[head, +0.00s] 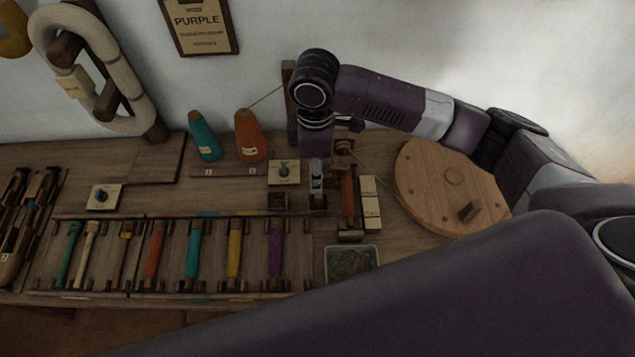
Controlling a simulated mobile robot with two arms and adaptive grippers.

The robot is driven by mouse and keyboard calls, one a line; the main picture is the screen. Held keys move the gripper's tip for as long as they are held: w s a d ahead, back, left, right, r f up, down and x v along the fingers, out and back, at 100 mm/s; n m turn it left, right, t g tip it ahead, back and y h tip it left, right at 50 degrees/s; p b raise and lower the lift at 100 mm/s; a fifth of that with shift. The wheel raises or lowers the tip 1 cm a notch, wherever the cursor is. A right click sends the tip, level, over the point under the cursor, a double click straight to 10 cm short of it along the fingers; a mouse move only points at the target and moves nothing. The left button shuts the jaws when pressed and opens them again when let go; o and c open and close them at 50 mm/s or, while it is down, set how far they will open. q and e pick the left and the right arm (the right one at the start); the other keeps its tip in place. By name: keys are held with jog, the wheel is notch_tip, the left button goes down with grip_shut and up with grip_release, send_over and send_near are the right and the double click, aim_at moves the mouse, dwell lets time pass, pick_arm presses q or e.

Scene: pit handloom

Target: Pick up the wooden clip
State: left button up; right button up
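My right arm comes in from the right, and its gripper (317,188) points down over the bench beside a small dark wooden holder (278,201). The fingers are small and dark here, so I cannot tell whether they are open or shut, or whether anything is between them. I cannot make out the wooden clip for certain; it may be among the small dark wooden parts around the gripper or hidden by it. My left gripper is not in view.
A rack of several coloured bobbins (193,249) lies left of the gripper. An orange-red spool in a stand (348,197), a metal tray (351,262) and a round wooden disc (447,185) are to the right. Teal (203,137) and orange (250,137) cones stand behind.

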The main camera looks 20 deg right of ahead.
aim_at(318, 195)
jog(key=f, duration=0.1)
jog(key=s+f, duration=0.1)
jog(key=f, duration=0.1)
jog(key=shift+s+f, duration=0.1)
notch_tip(318, 195, down, 4)
jog(key=shift+d+r, duration=0.1)
jog(key=shift+d, duration=0.05)
jog(key=shift+f, duration=0.2)
jog(key=shift+c, duration=0.3)
jog(key=c, duration=0.8)
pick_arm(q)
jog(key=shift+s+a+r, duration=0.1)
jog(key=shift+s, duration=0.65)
pick_arm(e)
jog(key=shift+c, duration=0.4)
